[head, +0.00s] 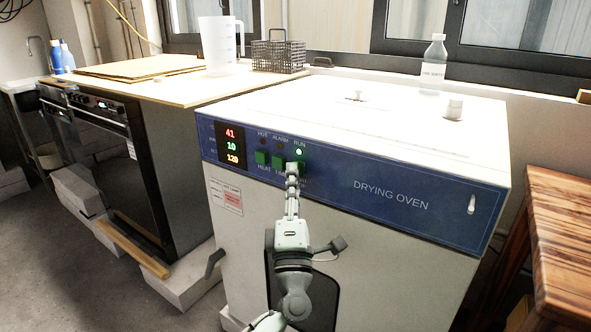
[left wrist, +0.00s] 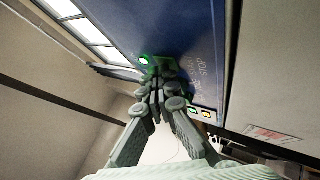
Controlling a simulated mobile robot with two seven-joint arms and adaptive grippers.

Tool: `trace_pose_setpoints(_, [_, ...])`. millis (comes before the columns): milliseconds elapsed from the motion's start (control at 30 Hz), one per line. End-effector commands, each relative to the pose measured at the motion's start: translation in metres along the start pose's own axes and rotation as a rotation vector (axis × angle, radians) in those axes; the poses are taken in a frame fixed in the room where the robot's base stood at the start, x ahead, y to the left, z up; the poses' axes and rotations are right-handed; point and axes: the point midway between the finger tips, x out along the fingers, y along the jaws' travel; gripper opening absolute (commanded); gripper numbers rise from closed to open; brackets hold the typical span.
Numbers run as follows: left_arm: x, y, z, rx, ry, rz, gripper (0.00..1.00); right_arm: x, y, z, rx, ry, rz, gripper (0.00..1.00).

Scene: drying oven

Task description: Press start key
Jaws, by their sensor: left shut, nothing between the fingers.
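The drying oven (head: 390,195) has a blue panel with a digital display (head: 231,146) reading 41, 10 and 120. Green square keys sit in a row beside it. The rightmost, the start key (head: 301,154), is partly hidden behind my left gripper (head: 292,170). The RUN lamp (head: 299,151) above it glows green. In the left wrist view the shut fingertips (left wrist: 158,88) are at the green key (left wrist: 152,72), with the lit lamp (left wrist: 144,60) just beyond. I cannot tell whether they touch the key. My right gripper is out of view.
A clear bottle (head: 433,64) and a small pale cylinder (head: 453,109) stand on the oven top. A worktop at left holds a jug (head: 217,46) and a wire basket (head: 278,54). A wooden table (head: 563,240) stands close at right. Blocks lie on the floor at left.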

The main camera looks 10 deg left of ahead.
Motion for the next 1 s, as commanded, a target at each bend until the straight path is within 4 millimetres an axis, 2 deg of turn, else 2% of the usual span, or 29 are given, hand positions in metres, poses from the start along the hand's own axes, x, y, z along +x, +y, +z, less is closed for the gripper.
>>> trace_pose_setpoints(367, [-0.001, 0.001, 0.000, -0.001, -0.001, -0.001, 0.00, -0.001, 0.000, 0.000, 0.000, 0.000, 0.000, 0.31])
trace_pose_setpoints(733, [-0.015, 0.011, -0.010, -0.001, 0.000, -0.002, 0.00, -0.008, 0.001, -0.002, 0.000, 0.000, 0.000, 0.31])
trace_pose_setpoints(1000, [-0.017, 0.012, -0.012, -0.001, 0.000, 0.000, 0.00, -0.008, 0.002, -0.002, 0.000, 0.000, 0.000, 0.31])
